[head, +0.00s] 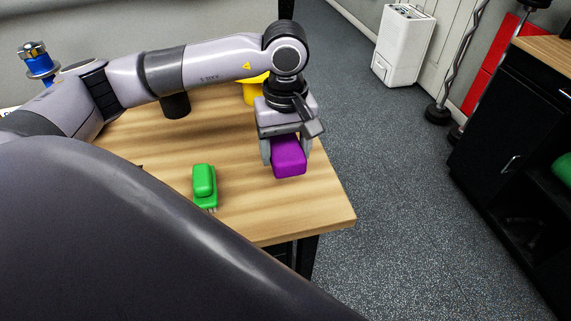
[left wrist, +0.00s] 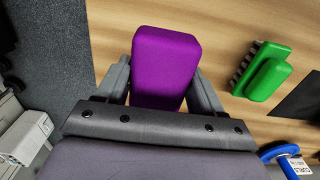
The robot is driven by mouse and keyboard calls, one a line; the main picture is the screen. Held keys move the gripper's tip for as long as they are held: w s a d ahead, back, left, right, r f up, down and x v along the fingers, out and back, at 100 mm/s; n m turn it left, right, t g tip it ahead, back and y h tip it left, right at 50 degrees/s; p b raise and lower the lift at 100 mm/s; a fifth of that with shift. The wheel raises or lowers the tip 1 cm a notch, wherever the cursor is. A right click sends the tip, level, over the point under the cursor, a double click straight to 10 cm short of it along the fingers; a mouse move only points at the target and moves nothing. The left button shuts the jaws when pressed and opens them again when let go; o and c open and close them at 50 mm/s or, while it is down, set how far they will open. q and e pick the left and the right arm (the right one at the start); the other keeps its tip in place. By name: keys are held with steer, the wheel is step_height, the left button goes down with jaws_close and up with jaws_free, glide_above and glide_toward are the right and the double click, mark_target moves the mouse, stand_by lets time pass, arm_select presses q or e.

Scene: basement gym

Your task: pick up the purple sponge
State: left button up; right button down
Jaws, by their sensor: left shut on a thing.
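The purple sponge (head: 289,157) is a rounded block near the right end of the wooden table in the head view. My left gripper (head: 286,150) points down over it and is shut on it, with a finger on each side. In the left wrist view the sponge (left wrist: 163,68) sits between the two fingers (left wrist: 163,82). I cannot tell whether its underside touches the table. My right gripper is not in view.
A green brush (head: 204,181) lies left of the sponge on the table (head: 240,215). A yellow container (head: 253,92) and a dark cylinder (head: 175,105) stand farther back. Open floor (head: 390,190) lies right of the table, before a black cabinet (head: 500,140).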

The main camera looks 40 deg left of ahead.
mark_target(286, 146)
arm_select(q)
step_height(286, 146, up, 14)
stand_by(0.4)
